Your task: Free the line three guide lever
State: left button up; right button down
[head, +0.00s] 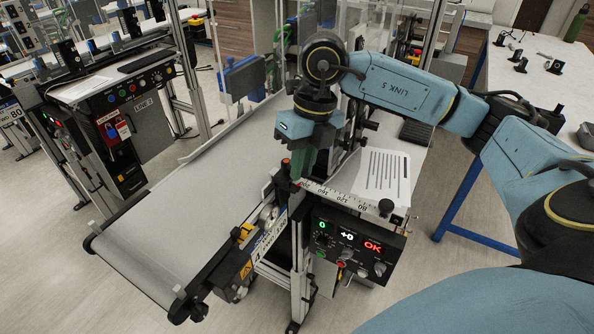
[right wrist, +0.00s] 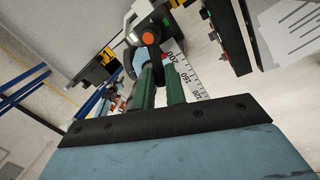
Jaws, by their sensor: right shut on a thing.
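My right gripper (head: 298,178) points down at the guide rail on the near side of the front belt conveyor (head: 190,195). Its green fingers are shut on the guide lever, a dark clamp with an orange-red button (right wrist: 148,38) that shows just past the fingertips (right wrist: 159,70) in the right wrist view. In the head view the hand and fingers hide most of the lever. A white scale (head: 338,196) with printed numbers runs beside it. My left gripper is not in view.
A printed sheet (head: 386,175) lies to the right. Another conveyor labelled LINE 2 (head: 143,104) stands at the left. The front belt is empty.

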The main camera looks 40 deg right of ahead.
jog(key=shift+w+d+n+g+b, duration=0.2)
jog(key=shift+d+n+b, duration=0.2)
jog(key=shift+n, duration=0.85)
jog(key=shift+w+d+n+g+b, duration=0.2)
jog(key=shift+d+n, duration=0.3)
jog(key=shift+n, duration=0.75)
jog(key=c, duration=1.4)
grip_release()
jog(key=shift+c, duration=0.2)
jog(key=p+v, duration=0.2)
jog(key=v, duration=1.1)
jog(key=shift+r, duration=0.25)
